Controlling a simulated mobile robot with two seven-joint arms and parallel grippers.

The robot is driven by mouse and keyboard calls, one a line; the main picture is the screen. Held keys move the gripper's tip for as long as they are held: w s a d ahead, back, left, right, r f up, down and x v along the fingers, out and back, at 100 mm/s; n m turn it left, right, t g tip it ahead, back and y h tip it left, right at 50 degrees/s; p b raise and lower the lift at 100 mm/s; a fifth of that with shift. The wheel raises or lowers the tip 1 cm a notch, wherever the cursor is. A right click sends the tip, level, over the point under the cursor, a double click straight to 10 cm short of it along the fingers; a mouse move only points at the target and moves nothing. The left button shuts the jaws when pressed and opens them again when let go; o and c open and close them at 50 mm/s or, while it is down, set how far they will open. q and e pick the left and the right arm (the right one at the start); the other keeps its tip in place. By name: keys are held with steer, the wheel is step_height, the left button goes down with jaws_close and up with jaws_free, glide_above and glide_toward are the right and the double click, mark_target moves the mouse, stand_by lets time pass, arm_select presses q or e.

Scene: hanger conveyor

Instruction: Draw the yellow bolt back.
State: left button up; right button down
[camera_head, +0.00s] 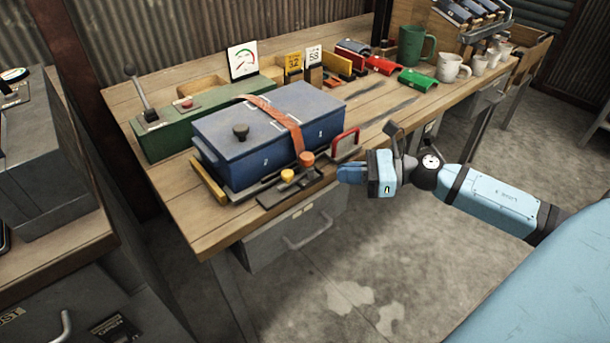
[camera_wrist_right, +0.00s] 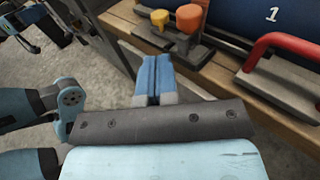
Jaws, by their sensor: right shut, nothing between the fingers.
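The yellow bolt shows as a yellow knob (camera_head: 287,175) on a dark flat base at the front edge of the bench, in front of the blue box. It also shows at the top of the right wrist view (camera_wrist_right: 159,18). An orange knob (camera_head: 306,158) stands close beside it, taller in the wrist view (camera_wrist_right: 189,18). My right gripper (camera_head: 352,174) is off the bench's front edge, right of both knobs. Its blue fingers (camera_wrist_right: 155,75) are together and empty, apart from the yellow knob. My left gripper is not visible in the head view.
The blue box (camera_head: 245,150) with an orange strap stands behind the knobs. A red handle (camera_head: 345,144) is close to my right gripper, at the bench's front edge. A green lever box (camera_head: 180,130) stands behind. The floor in front of the bench is clear.

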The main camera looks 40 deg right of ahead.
mark_target(312, 174)
steer(key=x, duration=0.7)
steer(key=shift+w+a, duration=0.15)
steer(key=shift+a, duration=0.1)
steer(key=shift+w+a+f, duration=0.1)
steer(key=shift+w+a, duration=0.35)
steer(key=shift+a, duration=0.1)
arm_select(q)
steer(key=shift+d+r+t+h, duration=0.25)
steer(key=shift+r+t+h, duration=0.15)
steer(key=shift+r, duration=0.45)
arm_select(e)
steer(key=shift+a, duration=0.35)
steer(key=a, duration=0.1)
steer(key=a+p, duration=0.2)
steer(key=a, duration=0.1)
steer(key=shift+s+a+r, duration=0.1)
steer(key=shift+s+r, duration=0.1)
steer(key=shift+r, duration=0.1)
steer(key=shift+a+f, duration=0.1)
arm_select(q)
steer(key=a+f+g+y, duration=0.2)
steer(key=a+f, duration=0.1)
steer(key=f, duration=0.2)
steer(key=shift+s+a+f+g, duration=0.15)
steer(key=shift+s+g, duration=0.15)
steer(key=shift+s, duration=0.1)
arm_select(e)
steer(key=shift+f, duration=0.15)
